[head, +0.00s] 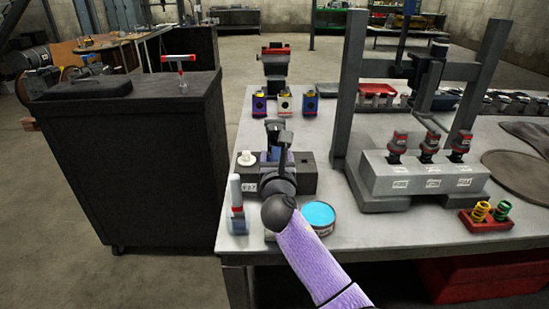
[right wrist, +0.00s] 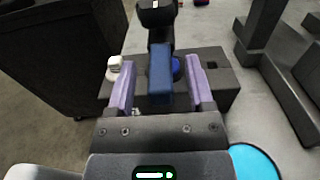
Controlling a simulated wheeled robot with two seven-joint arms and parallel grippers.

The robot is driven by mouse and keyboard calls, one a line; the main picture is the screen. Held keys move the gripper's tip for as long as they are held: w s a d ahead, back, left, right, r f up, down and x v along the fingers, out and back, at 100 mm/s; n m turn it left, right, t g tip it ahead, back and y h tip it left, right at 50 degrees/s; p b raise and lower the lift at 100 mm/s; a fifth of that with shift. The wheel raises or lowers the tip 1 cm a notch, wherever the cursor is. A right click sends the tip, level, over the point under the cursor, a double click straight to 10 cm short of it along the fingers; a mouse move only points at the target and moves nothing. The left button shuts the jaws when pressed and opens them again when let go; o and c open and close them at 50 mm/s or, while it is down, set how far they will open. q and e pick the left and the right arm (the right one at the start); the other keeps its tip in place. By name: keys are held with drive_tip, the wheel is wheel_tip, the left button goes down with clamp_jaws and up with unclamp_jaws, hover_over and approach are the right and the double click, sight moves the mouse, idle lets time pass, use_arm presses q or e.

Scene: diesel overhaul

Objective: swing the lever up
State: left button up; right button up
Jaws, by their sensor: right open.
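The lever is a blue upright bar (right wrist: 160,75) in the right wrist view, standing on a dark block with a white knob. In the head view the block (head: 307,180) is at the near left of the bench, and my arm hides part of it. My right gripper (right wrist: 161,66) is open, with one purple finger on each side of the blue bar and a gap visible on both sides. In the head view my right gripper (head: 271,157) is over the block, largely hidden by my wrist. My left gripper is out of view.
A cyan-topped round tin (head: 319,214) and a white-and-red bottle (head: 236,205) stand close to my right arm. A grey holder (head: 420,182) with red-topped injectors stands to the right under a dark frame. A black cabinet (head: 130,150) stands left of the bench.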

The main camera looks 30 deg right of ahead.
drive_tip(key=shift+w+d+f, duration=0.1)
drive_tip(key=shift+w+d, duration=0.2)
drive_tip(key=shift+w, duration=0.2)
drive_tip(key=shift+w+d, duration=0.2)
drive_tip(key=shift+w, duration=0.15)
drive_tip(key=c, duration=0.9)
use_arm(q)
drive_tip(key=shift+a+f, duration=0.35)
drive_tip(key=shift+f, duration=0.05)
use_arm(e)
clamp_jaws()
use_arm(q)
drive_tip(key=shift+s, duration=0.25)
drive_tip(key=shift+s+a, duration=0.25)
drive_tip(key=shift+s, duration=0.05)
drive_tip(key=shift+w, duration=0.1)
